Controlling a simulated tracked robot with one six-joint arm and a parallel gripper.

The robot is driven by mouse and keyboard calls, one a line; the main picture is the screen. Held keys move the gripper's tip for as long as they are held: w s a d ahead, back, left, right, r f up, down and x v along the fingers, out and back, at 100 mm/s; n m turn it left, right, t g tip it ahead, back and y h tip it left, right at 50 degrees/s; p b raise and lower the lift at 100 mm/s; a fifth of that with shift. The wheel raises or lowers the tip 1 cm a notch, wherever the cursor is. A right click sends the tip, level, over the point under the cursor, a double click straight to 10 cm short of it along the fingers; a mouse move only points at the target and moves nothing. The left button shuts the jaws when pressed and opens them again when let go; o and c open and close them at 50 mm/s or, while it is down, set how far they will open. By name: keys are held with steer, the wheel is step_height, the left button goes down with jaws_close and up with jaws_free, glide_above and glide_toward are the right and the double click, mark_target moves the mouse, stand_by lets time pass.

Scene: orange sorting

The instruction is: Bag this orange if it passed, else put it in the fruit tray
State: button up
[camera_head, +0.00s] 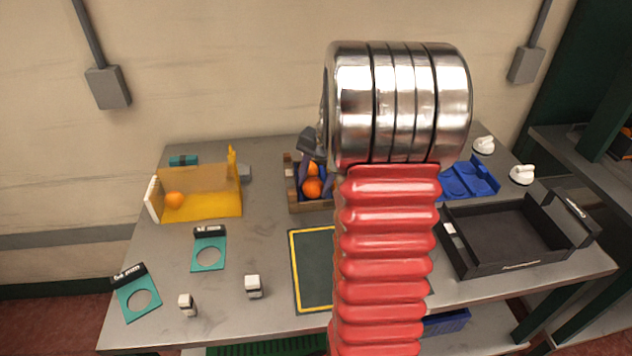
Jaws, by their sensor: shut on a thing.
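My gripper (314,174) is at the back middle of the table, over a small wooden crate (310,208), and is partly hidden behind my own arm. It is shut on an orange. Two oranges show close together there, an upper orange (313,168) and a lower orange (313,188); I cannot tell for sure which one is held. A yellow see-through open holder (215,205), perhaps the bag, stands at the back left with one orange (175,200) inside. A black tray (505,235) at the right is empty in its visible part.
Two teal ring gauges (208,256) (138,299) lie at the left. Two small white-topped blocks (253,286) (187,304) stand near the front. A dark yellow-edged mat (313,270) lies at the centre, partly hidden. A blue holder (467,180) and white knobs stand back right.

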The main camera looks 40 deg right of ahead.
steer(key=shift+f, duration=0.15)
steer(key=o, duration=1.1)
steer(key=shift+o, duration=1)
steer(key=shift+r, duration=0.3)
steer(key=shift+w+r, duration=0.1)
steer(key=shift+r, duration=3.65)
